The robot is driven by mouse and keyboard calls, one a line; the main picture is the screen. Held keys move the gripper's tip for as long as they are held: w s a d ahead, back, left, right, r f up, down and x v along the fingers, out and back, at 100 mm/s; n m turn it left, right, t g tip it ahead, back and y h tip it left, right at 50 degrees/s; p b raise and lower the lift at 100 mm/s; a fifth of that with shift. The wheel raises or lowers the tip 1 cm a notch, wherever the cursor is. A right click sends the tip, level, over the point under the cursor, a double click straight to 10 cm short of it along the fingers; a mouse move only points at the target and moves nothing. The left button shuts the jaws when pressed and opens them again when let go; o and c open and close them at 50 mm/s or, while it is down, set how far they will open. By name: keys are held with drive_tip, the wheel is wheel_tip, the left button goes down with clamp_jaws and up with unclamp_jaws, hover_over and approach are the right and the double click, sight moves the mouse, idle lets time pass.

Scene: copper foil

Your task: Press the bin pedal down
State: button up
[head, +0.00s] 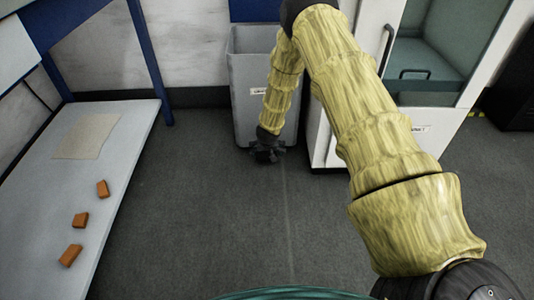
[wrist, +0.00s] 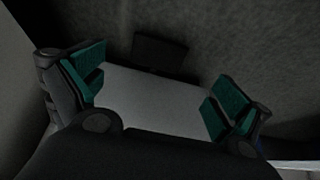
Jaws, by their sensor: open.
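The grey bin (head: 247,58) stands on the floor by the back wall, with a small label on its front. My gripper (head: 265,153) points down at the base of the bin's front. In the wrist view, my gripper (wrist: 160,88) is open, its green-padded fingers wide apart with nothing held. A dark flat plate, which looks like the pedal (wrist: 160,49), sticks out from the pale bin beyond the fingers, apart from them. In the head view my gripper hides the pedal. I cannot tell how high the fingertips are above it.
A white cabinet (head: 318,142) with a glass front stands close to the bin's right. A low grey bench (head: 60,190) on the left holds a tan sheet (head: 88,136) and several orange blocks (head: 80,220). The dark floor (head: 200,220) between is clear.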

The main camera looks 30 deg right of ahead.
drive_tip(key=shift+v, duration=0.85)
drive_tip(key=shift+s, duration=0.15)
drive_tip(key=s+a+f+n+g+p, duration=0.1)
drive_tip(key=s+a+f+p, duration=0.3)
drive_tip(key=s, duration=0.8)
drive_tip(key=s+a+n+g+p, duration=0.15)
drive_tip(key=s+a, duration=0.45)
drive_tip(key=s, duration=0.7)
drive_tip(key=s+a+r+n+g+y+p, duration=0.1)
drive_tip(key=s+a+r, duration=0.2)
drive_tip(key=s, duration=0.5)
drive_tip(key=s+a+r+n+g+y+p, duration=0.1)
drive_tip(key=s+a+r+p, duration=0.15)
drive_tip(key=s, duration=0.65)
drive_tip(key=s+a+r+n+g+y+p, duration=0.1)
drive_tip(key=s+a+r, duration=0.15)
drive_tip(key=s, duration=0.55)
wheel_tip(320, 180, up, 38)
drive_tip(key=p, duration=3.7)
drive_tip(key=shift+a+f, duration=0.25)
drive_tip(key=shift+a, duration=0.15)
drive_tip(key=shift+s+m+t, duration=0.15)
drive_tip(key=shift+m+t, duration=0.1)
